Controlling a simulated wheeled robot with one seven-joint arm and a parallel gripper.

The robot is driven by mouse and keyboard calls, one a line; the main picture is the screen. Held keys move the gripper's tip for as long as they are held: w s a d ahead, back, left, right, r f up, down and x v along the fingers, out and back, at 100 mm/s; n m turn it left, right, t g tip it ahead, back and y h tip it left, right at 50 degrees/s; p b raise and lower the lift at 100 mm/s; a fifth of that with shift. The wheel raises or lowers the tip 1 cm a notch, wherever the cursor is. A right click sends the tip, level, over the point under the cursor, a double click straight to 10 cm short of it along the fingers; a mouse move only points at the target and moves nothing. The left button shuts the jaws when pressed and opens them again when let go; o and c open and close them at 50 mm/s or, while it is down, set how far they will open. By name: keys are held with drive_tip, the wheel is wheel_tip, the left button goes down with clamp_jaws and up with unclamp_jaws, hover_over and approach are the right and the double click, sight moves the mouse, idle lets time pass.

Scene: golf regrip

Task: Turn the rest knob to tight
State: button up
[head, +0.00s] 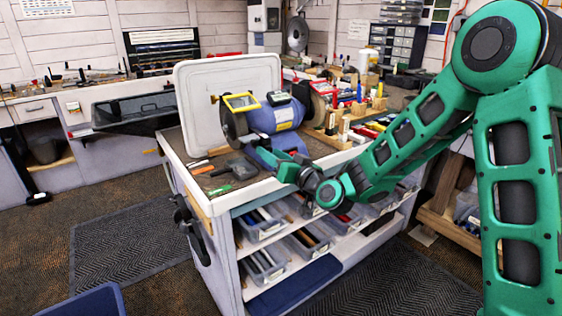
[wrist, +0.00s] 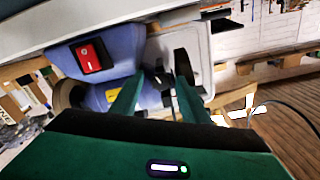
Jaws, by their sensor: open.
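The bench grinder (head: 272,116) is blue, with a yellow-framed eye shield, and stands on the workbench. In the wrist view its blue body (wrist: 122,58) carries a red switch (wrist: 91,56). My gripper (wrist: 158,82) is open, with one green finger on each side of a small dark part. That part looks like the rest knob (wrist: 161,80); its pointer or setting is too small to read. I cannot tell whether the fingers touch it. In the head view my gripper (head: 286,166) is low at the grinder's front, and the knob cannot be made out there.
The workbench (head: 225,202) has a pale raised edge and shelves of clear bins below. A dark tool (head: 236,168) and other hand tools lie left of my gripper. A wooden rack (head: 335,138) of bottles and small items stands right of the grinder.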

drive_tip(key=v, duration=1)
drive_tip(key=shift+d, duration=0.2)
drive_tip(key=w+a+n, duration=0.4)
drive_tip(key=w+a, duration=0.1)
drive_tip(key=w, duration=0.3)
drive_tip(key=shift+a+r, duration=0.25)
drive_tip(key=shift+a, duration=0.15)
idle(0.4)
